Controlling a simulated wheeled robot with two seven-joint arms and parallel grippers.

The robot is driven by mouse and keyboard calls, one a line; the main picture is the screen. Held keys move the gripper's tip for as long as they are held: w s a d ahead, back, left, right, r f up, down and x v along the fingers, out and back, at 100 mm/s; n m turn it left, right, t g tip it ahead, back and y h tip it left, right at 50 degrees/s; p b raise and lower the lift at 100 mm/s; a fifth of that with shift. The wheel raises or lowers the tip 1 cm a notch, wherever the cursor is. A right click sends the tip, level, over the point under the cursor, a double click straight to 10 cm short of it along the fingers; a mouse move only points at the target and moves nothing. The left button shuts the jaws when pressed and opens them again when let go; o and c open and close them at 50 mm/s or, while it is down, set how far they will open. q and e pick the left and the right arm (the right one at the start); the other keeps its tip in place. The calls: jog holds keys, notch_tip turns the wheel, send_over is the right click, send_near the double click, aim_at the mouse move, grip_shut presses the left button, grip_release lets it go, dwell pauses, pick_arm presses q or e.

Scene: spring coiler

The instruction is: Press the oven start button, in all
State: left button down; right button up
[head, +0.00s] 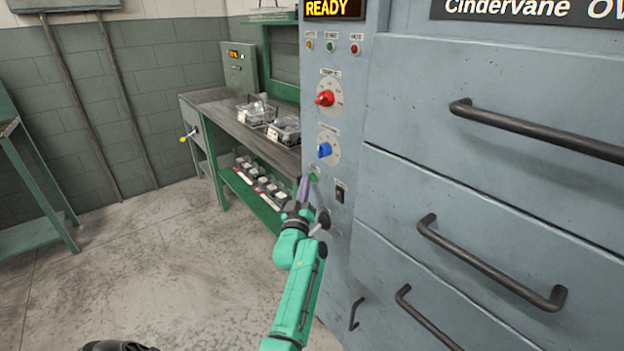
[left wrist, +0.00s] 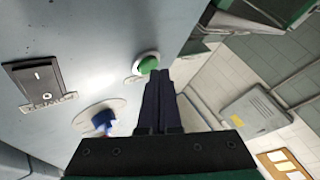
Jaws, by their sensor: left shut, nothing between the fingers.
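The green start button (head: 314,177) is on the grey oven's control panel (head: 345,130), below the blue knob. In the left wrist view the green button (left wrist: 148,65) sits in a pale ring, just beyond my fingertips. My left gripper (head: 304,184) is shut and empty, its fingers pointing up beside the button. In the left wrist view the closed fingers (left wrist: 158,84) overlap the button's lower edge in the picture; I cannot tell whether they touch it. The display (head: 333,8) reads READY. My right gripper is not in view.
A red knob (head: 325,98), a blue knob (head: 324,150) and a black rocker switch (head: 341,192) are on the same panel. Dark drawer handles (head: 490,262) stick out at the right. A green workbench (head: 240,120) with trays stands behind, left of the oven. The floor at left is clear.

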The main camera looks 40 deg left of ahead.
pick_arm(q)
jog(key=shift+w+d, duration=0.1)
jog(key=shift+w, duration=0.25)
dwell(0.6)
jog(key=shift+s, duration=0.1)
jog(key=shift+s+a+p, duration=0.25)
jog(key=shift+s+p, duration=0.1)
jog(key=shift+s, duration=0.35)
jog(key=s+p, duration=0.1)
jog(key=s, duration=0.1)
jog(key=s+a+p, duration=0.1)
jog(key=s, duration=0.1)
jog(key=shift+s+a, duration=0.2)
jog(key=shift+s, duration=0.2)
dwell(0.6)
